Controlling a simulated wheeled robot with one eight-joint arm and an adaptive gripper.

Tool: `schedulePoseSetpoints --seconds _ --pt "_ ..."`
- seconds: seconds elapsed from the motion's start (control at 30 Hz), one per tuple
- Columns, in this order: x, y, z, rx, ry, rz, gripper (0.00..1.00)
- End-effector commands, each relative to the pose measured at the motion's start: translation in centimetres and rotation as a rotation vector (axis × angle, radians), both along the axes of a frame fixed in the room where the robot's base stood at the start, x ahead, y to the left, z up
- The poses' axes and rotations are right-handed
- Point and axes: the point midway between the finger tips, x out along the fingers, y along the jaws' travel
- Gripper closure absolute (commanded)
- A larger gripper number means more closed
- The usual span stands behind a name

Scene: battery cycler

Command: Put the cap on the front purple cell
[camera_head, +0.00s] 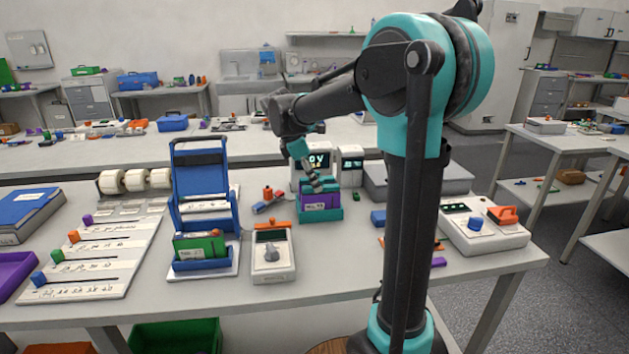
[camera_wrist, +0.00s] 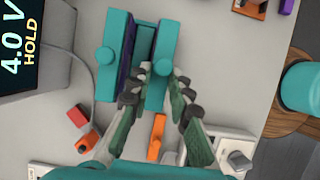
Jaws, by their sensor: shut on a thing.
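In the head view a purple cell (camera_head: 314,199) with a pale label stands in a teal holder (camera_head: 322,216) on the bench. My gripper (camera_head: 316,186) is just above it. In the wrist view my gripper (camera_wrist: 157,80) is shut on the knob of a teal cap (camera_wrist: 162,52), on the front side of the holder.
Displays (camera_head: 318,161) stand close behind the holder. A grey meter (camera_head: 273,258) with an orange bar and a blue rack (camera_head: 203,200) with a green cell are to the left. A white device (camera_head: 484,230) is at the right. Small red and orange blocks (camera_head: 268,193) lie near the holder.

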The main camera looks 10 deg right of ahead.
Motion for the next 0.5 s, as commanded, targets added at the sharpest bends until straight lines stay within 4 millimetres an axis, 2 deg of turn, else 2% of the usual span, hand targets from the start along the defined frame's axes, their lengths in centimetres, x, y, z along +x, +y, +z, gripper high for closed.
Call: schedulePoseSetpoints --seconds 0.37,0.4,0.5 --pt "0.0 0.0 -0.02 0.0 0.0 0.0 0.97" --pt "0.0 -0.01 -0.02 0.0 0.0 0.0 0.76" --pt "0.0 0.0 -0.01 0.0 0.0 0.0 0.64"
